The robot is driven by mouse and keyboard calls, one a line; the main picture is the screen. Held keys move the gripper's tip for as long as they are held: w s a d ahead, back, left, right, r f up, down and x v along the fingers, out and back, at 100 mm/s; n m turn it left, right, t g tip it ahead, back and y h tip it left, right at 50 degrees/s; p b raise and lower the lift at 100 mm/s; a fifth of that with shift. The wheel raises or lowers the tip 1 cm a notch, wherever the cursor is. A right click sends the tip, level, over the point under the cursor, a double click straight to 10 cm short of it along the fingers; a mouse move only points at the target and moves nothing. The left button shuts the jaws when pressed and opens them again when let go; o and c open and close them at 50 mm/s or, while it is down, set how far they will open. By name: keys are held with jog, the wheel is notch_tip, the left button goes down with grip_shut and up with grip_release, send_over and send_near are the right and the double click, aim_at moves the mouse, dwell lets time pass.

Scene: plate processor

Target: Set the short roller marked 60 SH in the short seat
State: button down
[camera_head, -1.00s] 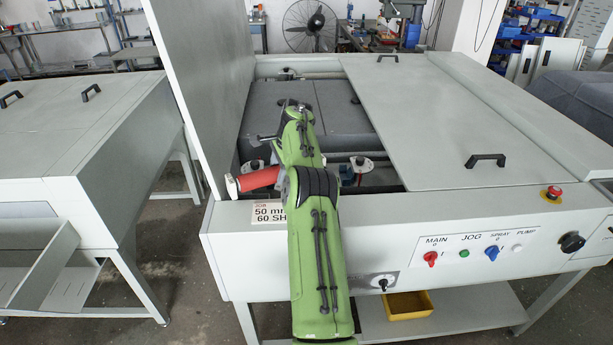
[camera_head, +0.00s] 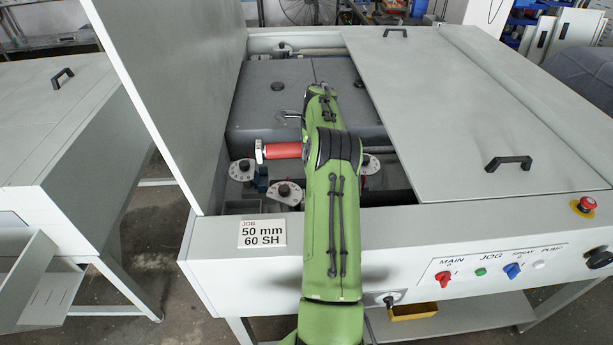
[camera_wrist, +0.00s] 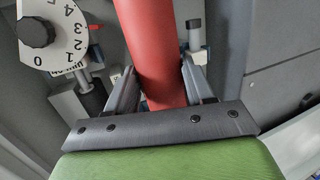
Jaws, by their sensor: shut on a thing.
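A red roller (camera_head: 283,150) with a pale end is held level by my gripper above the open bay of the machine. In the wrist view the red roller (camera_wrist: 152,45) runs between the two fingers of my gripper (camera_wrist: 153,88), which are shut on it. No marking on the roller can be read. A job card (camera_head: 262,234) on the front panel reads 50 mm, 60 SH. The short seat cannot be made out for certain. In the head view my arm hides the gripper fingers and part of the bay.
Numbered dials stand in the bay, one at left (camera_head: 242,170), one in front (camera_head: 285,192); one also shows in the wrist view (camera_wrist: 52,32). A raised cover panel (camera_head: 170,80) walls the left. A flat cover (camera_head: 470,110) closes the right side.

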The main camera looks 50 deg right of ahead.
jog(key=f, duration=0.9)
jog(key=shift+s+a+f, duration=0.1)
jog(key=shift+a, duration=0.15)
jog(key=shift+d+f, duration=0.1)
jog(key=shift+f, duration=0.25)
jog(key=shift+c, duration=2.1)
grip_release()
